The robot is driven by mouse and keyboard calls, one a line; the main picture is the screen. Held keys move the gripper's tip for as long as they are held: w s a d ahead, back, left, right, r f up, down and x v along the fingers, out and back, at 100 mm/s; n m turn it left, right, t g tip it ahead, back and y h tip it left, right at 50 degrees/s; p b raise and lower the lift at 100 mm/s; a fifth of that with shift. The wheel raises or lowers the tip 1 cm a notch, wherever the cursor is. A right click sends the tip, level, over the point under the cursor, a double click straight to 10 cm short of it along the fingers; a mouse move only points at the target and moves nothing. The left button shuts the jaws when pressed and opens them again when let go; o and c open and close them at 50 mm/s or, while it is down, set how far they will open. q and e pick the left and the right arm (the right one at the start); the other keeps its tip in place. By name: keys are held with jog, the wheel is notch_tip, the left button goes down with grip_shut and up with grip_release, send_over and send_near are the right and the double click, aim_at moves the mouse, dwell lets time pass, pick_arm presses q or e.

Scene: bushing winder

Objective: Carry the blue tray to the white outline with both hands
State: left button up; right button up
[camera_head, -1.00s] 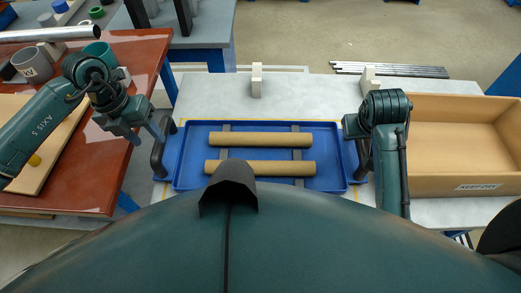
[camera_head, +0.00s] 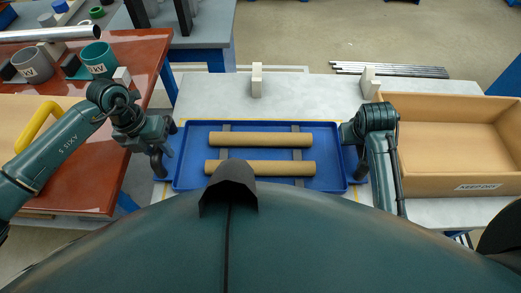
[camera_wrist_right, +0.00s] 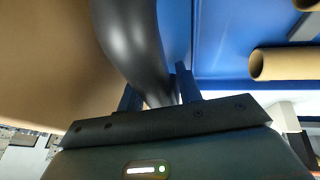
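The blue tray (camera_head: 331,152) lies on the pale table with two tan tubes, an upper one (camera_head: 260,140) and a lower one (camera_head: 260,168), in it. A black handle stands at each end: the left handle (camera_head: 157,166) and the right handle (camera_head: 361,168). My left gripper (camera_head: 163,145) is at the top of the left handle and looks open; its fingertips are partly hidden. My right gripper (camera_head: 354,139) is at the right handle. In the right wrist view, the fingers of this gripper (camera_wrist_right: 160,92) stand apart, one on each side of the black handle (camera_wrist_right: 130,40).
A tan box (camera_head: 455,140) stands close to the right of the tray. Two pale blocks (camera_head: 257,80) (camera_head: 370,82) stand behind it. A red-brown table (camera_head: 95,180) with cups is at left. The pale table behind the tray is mostly clear.

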pick_arm(q)
grip_shut()
pick_arm(e)
grip_shut()
pick_arm(q)
jog(key=shift+w+r, duration=0.1)
jog(key=shift+r, duration=0.1)
pick_arm(e)
jog(key=shift+r, duration=0.2)
